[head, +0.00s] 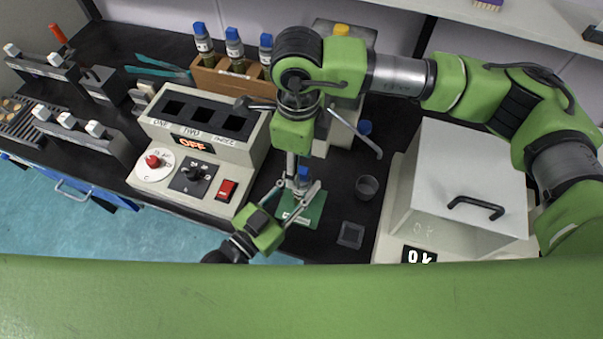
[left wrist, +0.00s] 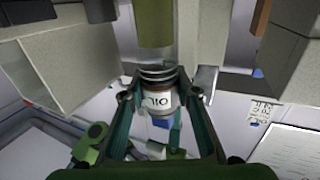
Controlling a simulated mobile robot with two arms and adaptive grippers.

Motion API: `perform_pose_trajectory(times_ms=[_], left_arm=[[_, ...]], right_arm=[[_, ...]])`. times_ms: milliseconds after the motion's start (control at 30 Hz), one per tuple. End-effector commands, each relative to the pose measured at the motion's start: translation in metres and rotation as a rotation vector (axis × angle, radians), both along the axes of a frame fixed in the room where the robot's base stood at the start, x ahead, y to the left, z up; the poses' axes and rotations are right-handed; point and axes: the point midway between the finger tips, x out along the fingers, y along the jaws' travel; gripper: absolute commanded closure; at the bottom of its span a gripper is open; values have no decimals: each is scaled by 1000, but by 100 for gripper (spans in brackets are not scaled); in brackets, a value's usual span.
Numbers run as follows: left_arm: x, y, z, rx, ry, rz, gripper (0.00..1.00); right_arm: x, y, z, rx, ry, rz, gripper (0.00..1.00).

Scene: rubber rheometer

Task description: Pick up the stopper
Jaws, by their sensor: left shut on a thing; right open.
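A small vial with a white label (left wrist: 157,101) is held between the fingers of my left gripper (head: 300,190). Its label reads OIL, upside down in the left wrist view. A blue stopper (head: 305,173) shows at the vial's top in the head view, and blue also shows past the label in the left wrist view (left wrist: 164,121). My left gripper reaches in from the lower left, over a green mat (head: 311,212). My right gripper (head: 291,170) points down from above, open, close beside the stopper. I cannot tell whether it touches it. Its fingertips are partly hidden.
A three-well block heater (head: 205,138) reading OFF stands to the left. A rack (head: 226,80) of blue-capped vials is behind it. A balance with a large cover (head: 460,180) is further right.

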Motion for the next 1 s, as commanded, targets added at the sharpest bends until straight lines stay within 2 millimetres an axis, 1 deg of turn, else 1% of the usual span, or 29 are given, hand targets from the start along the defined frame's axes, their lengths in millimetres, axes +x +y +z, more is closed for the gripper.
perform_pose_trajectory(times_ms=[33, 100, 200, 467, 500, 600, 900, 1000], left_arm=[[0, 0, -1, 1, 2, 0, 97], [0, 0, -1, 1, 2, 0, 97], [0, 0, -1, 1, 2, 0, 97], [0, 0, -1, 1, 2, 0, 97], [0, 0, -1, 1, 2, 0, 97], [0, 0, -1, 1, 2, 0, 97], [0, 0, -1, 1, 2, 0, 97], [0, 0, -1, 1, 2, 0, 97]], right_arm=[[-1, -1, -9, 0, 2, -1, 53], [-1, -1, -18, 0, 2, -2, 53], [0, 0, -27, 0, 1, -2, 53], [0, 0, -30, 1, 0, -2, 53], [0, 0, -30, 1, 0, -2, 64], [0, 0, -29, 1, 0, -1, 86], [1, -1, -29, 1, -1, -2, 86], [1, 0, -24, 1, -3, -2, 86]])
